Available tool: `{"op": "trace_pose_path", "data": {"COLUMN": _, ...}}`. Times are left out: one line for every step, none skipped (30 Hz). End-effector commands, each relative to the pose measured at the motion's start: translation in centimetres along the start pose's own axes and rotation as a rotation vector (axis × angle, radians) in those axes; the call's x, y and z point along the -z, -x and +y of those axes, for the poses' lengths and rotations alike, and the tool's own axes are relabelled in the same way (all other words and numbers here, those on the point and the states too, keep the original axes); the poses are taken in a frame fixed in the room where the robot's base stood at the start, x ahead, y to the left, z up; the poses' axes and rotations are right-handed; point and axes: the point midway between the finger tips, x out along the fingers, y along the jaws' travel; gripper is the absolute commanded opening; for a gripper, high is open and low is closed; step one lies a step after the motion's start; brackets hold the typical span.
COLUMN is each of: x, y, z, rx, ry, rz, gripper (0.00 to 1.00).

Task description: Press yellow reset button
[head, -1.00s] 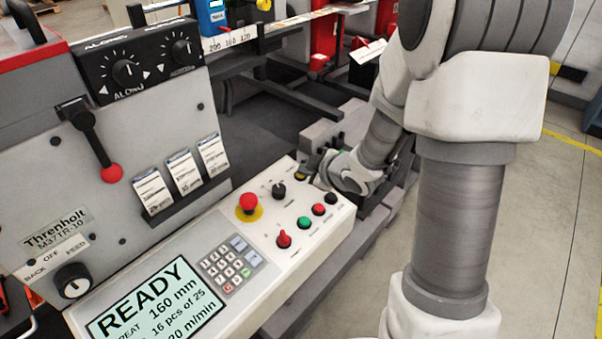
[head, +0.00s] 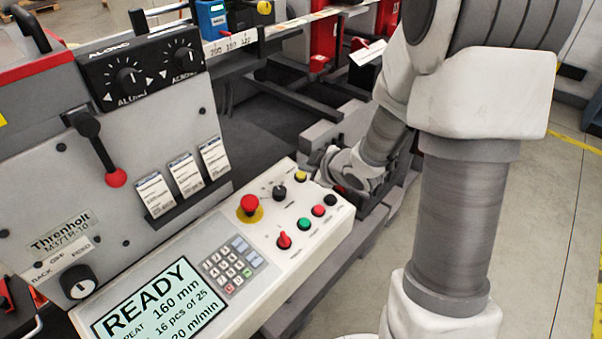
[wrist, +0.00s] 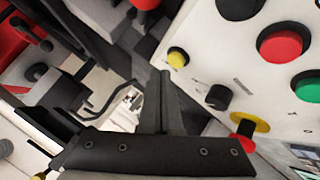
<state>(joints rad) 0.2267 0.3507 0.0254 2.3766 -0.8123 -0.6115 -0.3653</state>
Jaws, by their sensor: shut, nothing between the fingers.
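The yellow reset button (head: 300,175) is a small round button near the far right corner of the sloped control panel (head: 318,232). In the wrist view the yellow button (wrist: 177,58) sticks out near the panel's edge, just beyond my fingertips. My gripper (wrist: 166,76) is shut and empty, its narrow fingers pointing toward the button, with a small gap seeming to lie between. In the head view my gripper (head: 322,158) is beside the panel's far right corner, partly hidden by my own arm. Whether the tips touch anything cannot be told there.
The screen (head: 150,308) reads READY. Machine rails lie behind.

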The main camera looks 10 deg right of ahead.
Motion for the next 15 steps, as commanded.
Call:
{"op": "trace_pose_path", "data": {"x": 0.3, "y": 0.3, "z": 0.3, "rx": 0.0, "ry": 0.0, "rz": 0.0, "gripper": 0.0}}
{"op": "trace_pose_path", "data": {"x": 0.4, "y": 0.5, "z": 0.4, "rx": -0.001, "ry": 0.0, "rz": 0.0, "gripper": 0.0}}
{"op": "trace_pose_path", "data": {"x": 0.6, "y": 0.8, "z": 0.6, "rx": -0.001, "ry": 0.0, "rz": 0.0, "gripper": 0.0}}
{"op": "trace_pose_path", "data": {"x": 0.8, "y": 1.0, "z": 0.8, "rx": -0.001, "ry": 0.0, "rz": 0.0, "gripper": 0.0}}
{"op": "trace_pose_path", "data": {"x": 1.0, "y": 1.2, "z": 0.9, "rx": -0.001, "ry": 0.0, "rz": 0.0, "gripper": 0.0}}
{"op": "trace_pose_path", "data": {"x": 1.2, "y": 1.5, "z": 1.2, "rx": -0.001, "ry": 0.0, "rz": 0.0, "gripper": 0.0}}
{"op": "trace_pose_path", "data": {"x": 1.4, "y": 1.7, "z": 1.4, "rx": -0.001, "ry": 0.0, "rz": 0.0, "gripper": 0.0}}
{"op": "trace_pose_path", "data": {"x": 1.5, "y": 1.9, "z": 1.5, "rx": -0.001, "ry": 0.0, "rz": 0.0, "gripper": 0.0}}
{"op": "trace_pose_path", "data": {"x": 1.7, "y": 2.2, "z": 1.7, "rx": -0.001, "ry": 0.0, "rz": 0.0, "gripper": 0.0}}
{"op": "trace_pose_path", "data": {"x": 1.9, "y": 2.5, "z": 1.9, "rx": -0.001, "ry": 0.0, "rz": 0.0, "gripper": 0.0}}
{"op": "trace_pose_path", "data": {"x": 2.0, "y": 2.7, "z": 2.0, "rx": -0.001, "ry": 0.0, "rz": 0.0, "gripper": 0.0}}
{"op": "trace_pose_path", "data": {"x": 2.2, "y": 2.9, "z": 2.2, "rx": -0.001, "ry": 0.0, "rz": 0.0, "gripper": 0.0}}
{"op": "trace_pose_path", "data": {"x": 2.4, "y": 3.1, "z": 2.4, "rx": -0.001, "ry": 0.0, "rz": 0.0, "gripper": 0.0}}
{"op": "trace_pose_path", "data": {"x": 2.5, "y": 3.3, "z": 2.5, "rx": -0.001, "ry": 0.0, "rz": 0.0, "gripper": 0.0}}
{"op": "trace_pose_path", "data": {"x": 2.6, "y": 3.4, "z": 2.6, "rx": -0.001, "ry": 0.0, "rz": 0.0, "gripper": 0.0}}
